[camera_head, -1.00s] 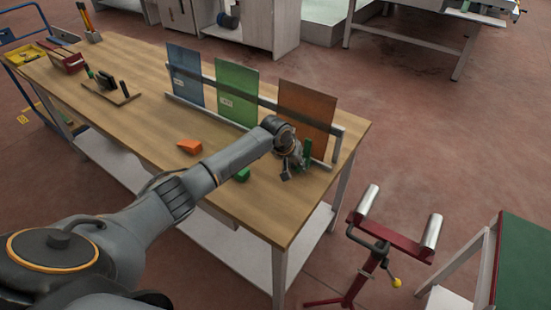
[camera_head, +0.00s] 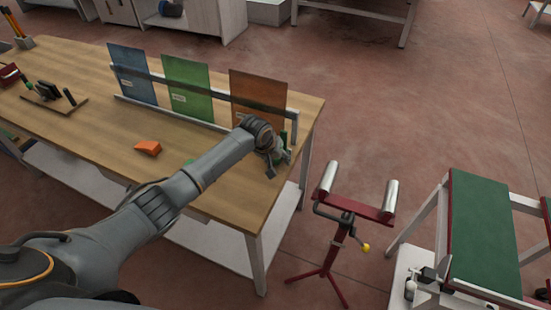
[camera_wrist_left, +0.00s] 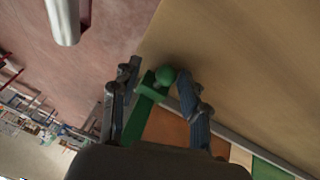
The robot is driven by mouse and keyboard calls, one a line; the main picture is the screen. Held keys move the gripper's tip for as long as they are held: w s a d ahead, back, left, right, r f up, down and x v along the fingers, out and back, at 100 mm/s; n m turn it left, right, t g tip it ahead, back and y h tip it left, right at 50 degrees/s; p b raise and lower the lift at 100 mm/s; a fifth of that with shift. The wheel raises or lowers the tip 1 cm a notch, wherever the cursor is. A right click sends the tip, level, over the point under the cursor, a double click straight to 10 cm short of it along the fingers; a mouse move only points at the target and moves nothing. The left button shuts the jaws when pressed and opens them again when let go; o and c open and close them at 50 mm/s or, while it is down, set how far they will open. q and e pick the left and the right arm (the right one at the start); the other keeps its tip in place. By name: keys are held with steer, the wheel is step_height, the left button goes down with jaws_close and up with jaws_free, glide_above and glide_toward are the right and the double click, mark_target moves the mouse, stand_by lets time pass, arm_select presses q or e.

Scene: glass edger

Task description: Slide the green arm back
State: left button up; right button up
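The green arm (camera_head: 283,138) stands at the right end of the metal rack on the wooden table, partly hidden by my left gripper (camera_head: 275,160). In the left wrist view, the green arm (camera_wrist_left: 146,108) is a bar with a round knob at its end. It lies between the two fingers of my left gripper (camera_wrist_left: 160,72). The left finger is close beside the bar. A gap shows between the bar and the right finger, so the gripper looks open around it; contact is unclear. My right gripper is out of view.
Blue (camera_head: 133,75), green (camera_head: 187,88) and orange (camera_head: 258,92) panels stand in the rack (camera_head: 170,112). An orange wedge (camera_head: 148,147) lies on the table (camera_head: 95,135). A red roller stand (camera_head: 345,215) and a green-topped table (camera_head: 482,225) stand to the right.

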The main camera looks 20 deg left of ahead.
arm_select(q)
steer(key=shift+a, duration=0.1)
steer(key=shift+s+a+r, duration=0.15)
steer(key=shift+r, duration=0.3)
steer(key=v, duration=1.1)
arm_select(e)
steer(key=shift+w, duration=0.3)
